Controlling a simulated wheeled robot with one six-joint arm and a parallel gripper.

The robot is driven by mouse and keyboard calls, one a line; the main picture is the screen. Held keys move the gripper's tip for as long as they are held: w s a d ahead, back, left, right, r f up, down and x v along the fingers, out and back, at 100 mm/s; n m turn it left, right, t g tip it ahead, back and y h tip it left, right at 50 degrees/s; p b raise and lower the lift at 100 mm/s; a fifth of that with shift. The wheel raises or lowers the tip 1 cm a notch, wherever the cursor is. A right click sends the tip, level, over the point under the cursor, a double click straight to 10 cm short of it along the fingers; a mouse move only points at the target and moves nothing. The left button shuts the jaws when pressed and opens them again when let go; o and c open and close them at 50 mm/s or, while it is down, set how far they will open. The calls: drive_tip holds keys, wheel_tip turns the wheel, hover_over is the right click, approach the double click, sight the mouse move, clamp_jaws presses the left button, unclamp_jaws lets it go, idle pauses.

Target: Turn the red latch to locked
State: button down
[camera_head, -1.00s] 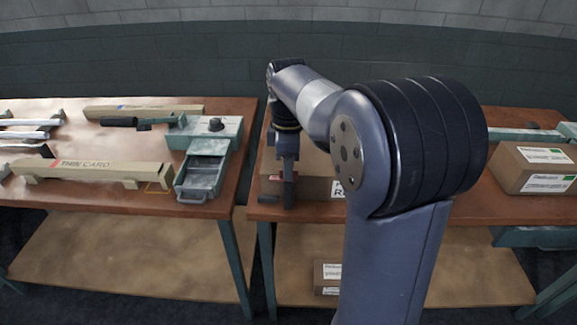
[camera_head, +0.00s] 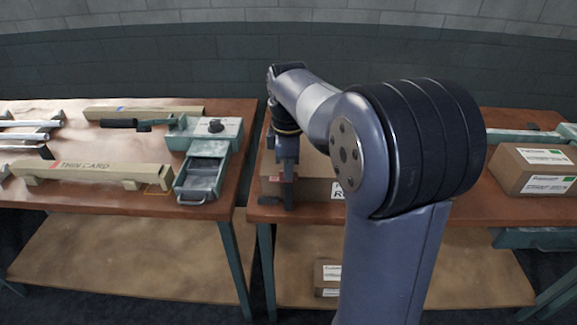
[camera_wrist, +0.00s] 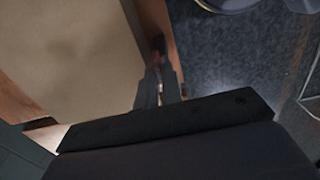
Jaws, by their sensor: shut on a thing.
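My gripper (camera_head: 286,198) points down at the near left edge of the right-hand table, in front of a cardboard box. In the wrist view my gripper (camera_wrist: 160,90) has its two fingers close together, at the edge of the table beside the box. A small dull red piece, seemingly the red latch (camera_wrist: 156,58), shows at the fingertips, mostly hidden by them. The fingers appear shut on it. Its turn angle cannot be made out. In the head view the latch cannot be told apart behind my gripper.
The cardboard box (camera_head: 318,188) stands right behind my gripper. Another box (camera_head: 535,170) is at the right. The left table holds a green drawer unit (camera_head: 222,130) with its drawer open, and a long card box (camera_head: 100,172). A gap separates the tables.

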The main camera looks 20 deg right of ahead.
drive_tip(key=shift+m+p, duration=0.3)
drive_tip(key=m+p, duration=0.2)
drive_tip(key=shift+r+m, duration=0.15)
drive_tip(key=shift+m, duration=0.25)
drive_tip(key=m+p, duration=0.2)
drive_tip(key=m, duration=0.3)
drive_tip(key=shift+p, duration=0.3)
drive_tip(key=m+p, duration=0.1)
drive_tip(key=m, duration=0.4)
drive_tip(key=shift+m+p, duration=0.8)
drive_tip(key=shift+m, duration=1.4)
drive_tip(key=c, duration=1.6)
unclamp_jaws()
drive_tip(key=shift+o, duration=0.2)
